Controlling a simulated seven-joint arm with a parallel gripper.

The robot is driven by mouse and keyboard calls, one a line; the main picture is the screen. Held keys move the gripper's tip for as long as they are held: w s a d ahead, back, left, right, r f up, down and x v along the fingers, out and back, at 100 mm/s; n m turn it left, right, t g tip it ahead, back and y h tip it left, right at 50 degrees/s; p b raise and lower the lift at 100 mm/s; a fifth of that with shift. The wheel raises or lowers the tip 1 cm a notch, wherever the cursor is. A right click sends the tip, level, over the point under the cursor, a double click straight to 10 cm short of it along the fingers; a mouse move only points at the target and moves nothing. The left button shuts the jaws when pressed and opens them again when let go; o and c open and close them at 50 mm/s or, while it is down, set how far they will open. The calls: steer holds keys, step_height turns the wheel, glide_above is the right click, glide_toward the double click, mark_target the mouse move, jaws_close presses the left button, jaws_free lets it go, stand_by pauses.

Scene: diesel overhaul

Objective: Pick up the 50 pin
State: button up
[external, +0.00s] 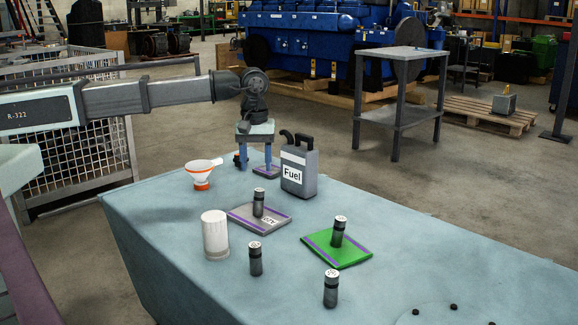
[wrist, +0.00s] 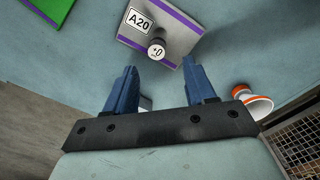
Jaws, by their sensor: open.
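Several dark pins with pale tops stand on the blue-grey table (external: 160,225). One pin (external: 258,203) stands on the grey A20 plate (external: 240,220); the wrist view shows this pin (wrist: 157,50) with a top mark like "±0". Another pin (external: 338,232) stands on the green plate (external: 352,257). Two pins stand on the bare table, one at centre (external: 255,260) and one nearer the front (external: 331,290). I cannot read which is marked 50. My gripper (external: 254,163) is open, pointing down at the table's far end, apart from these pins. The wrist view shows its open fingers (wrist: 159,68).
A grey Fuel can (external: 298,172) stands close to the right of my gripper. A white and orange funnel (external: 201,176) is to its left. A white cylinder (external: 215,236) stands left of the A20 plate.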

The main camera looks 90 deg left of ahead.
steer(key=shift+o, duration=0.3)
steer(key=w+d+m, duration=0.2)
steer(key=w+d, duration=0.1)
steer(key=d, duration=1)
glide_above(331, 287)
steer(key=a, duration=0.2)
steer(key=shift+w+d, duration=0.25)
step_height(331, 287, down, 8)
steer(key=shift+r, duration=0.1)
steer(key=shift+s+d+f, duration=0.1)
steer(key=shift+s+f, duration=0.05)
steer(key=shift+f, duration=2.55)
